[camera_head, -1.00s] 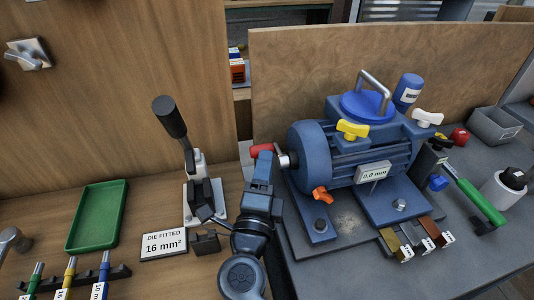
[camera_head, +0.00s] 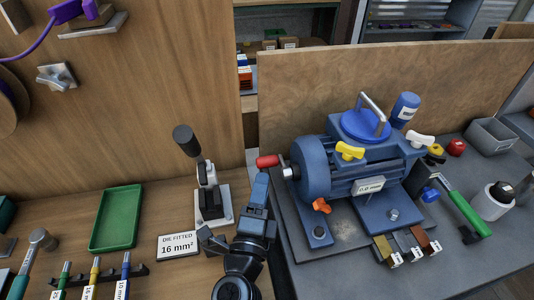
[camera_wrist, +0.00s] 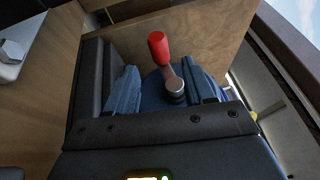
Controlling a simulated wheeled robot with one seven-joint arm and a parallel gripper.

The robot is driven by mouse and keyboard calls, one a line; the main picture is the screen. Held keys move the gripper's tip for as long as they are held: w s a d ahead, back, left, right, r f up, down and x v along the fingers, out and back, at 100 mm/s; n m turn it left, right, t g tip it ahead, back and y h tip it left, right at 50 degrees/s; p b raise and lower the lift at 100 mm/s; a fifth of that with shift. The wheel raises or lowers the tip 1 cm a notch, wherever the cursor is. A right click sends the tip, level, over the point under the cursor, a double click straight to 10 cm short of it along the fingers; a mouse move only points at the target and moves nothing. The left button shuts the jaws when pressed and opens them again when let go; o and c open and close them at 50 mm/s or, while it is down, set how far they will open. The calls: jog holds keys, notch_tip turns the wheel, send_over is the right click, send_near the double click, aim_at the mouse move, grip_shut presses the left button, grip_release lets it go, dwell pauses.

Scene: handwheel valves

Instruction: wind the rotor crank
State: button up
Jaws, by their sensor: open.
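The rotor crank has a red grip (camera_head: 267,161) and a short metallic arm on the left end of the blue motor (camera_head: 345,178). In the wrist view the red grip (camera_wrist: 158,47) stands up from the crank arm and hub (camera_wrist: 175,88), in the space between my jaws. My gripper (camera_head: 261,180) is just below and left of the red grip in the head view. Its jaws (camera_wrist: 163,82) are open and empty. I cannot tell whether a finger touches the crank.
A lever press (camera_head: 208,190) and a green tray (camera_head: 117,218) stand left of my arm. A yellow handle (camera_head: 350,150) and an orange knob (camera_head: 321,205) are on the motor. A wooden panel (camera_head: 380,80) rises behind it. Coloured blocks (camera_head: 407,243) lie in front.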

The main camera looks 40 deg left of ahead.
aim_at(266, 167)
jog(key=shift+w+a, duration=0.3)
jog(key=shift+w, duration=0.2)
jog(key=x, duration=0.6)
jog(key=shift+w+a+b, duration=0.1)
jog(key=shift+w+b, duration=0.2)
jog(key=shift+c, duration=0.2)
jog(key=c, duration=0.9)
